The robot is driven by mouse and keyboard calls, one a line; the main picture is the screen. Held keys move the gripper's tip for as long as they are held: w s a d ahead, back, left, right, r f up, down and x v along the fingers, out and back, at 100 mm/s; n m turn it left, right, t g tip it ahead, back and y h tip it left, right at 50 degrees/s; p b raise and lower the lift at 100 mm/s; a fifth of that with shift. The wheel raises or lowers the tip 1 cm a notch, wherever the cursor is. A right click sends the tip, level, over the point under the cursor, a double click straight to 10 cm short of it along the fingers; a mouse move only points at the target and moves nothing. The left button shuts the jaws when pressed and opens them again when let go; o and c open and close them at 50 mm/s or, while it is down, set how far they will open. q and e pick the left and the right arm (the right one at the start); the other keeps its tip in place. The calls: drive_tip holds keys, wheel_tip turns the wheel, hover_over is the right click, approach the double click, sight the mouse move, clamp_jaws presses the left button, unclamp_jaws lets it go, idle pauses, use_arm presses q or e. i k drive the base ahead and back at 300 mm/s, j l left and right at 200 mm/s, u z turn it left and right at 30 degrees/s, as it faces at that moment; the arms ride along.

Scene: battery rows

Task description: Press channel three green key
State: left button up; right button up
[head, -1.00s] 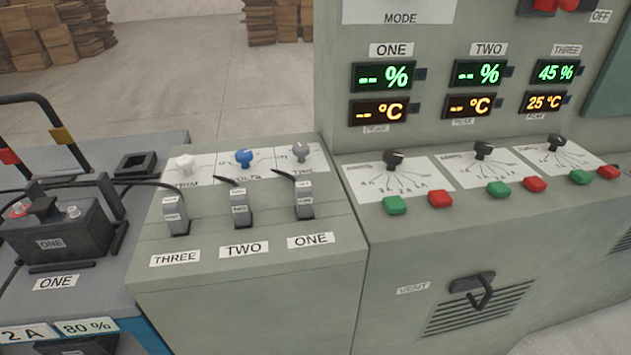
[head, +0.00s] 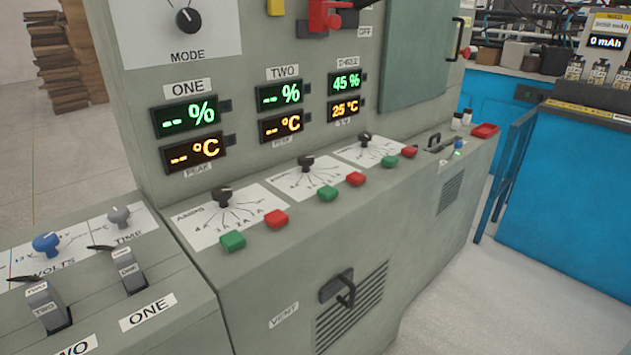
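The channel three green key (head: 390,162) sits on the sloped panel of the grey-green cabinet, in the row farthest right. Its red key (head: 409,152) is just to its right, and a black dial (head: 366,140) is above it to the left. The channel three display (head: 346,82) reads 45 % in green, and the lower one (head: 344,108) reads 25 °C in orange. Green keys for channel one (head: 232,240) and channel two (head: 327,193) sit farther left. Neither of my grippers shows in the head view.
A vent handle (head: 343,289) juts from the cabinet front. Lever switches (head: 127,270) stand on the left console. A blue bench (head: 573,175) with a rail stands at the right. Grey floor (head: 470,290) is open before the cabinet.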

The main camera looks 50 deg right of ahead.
sight(389, 160)
drive_tip(key=z, duration=1.2)
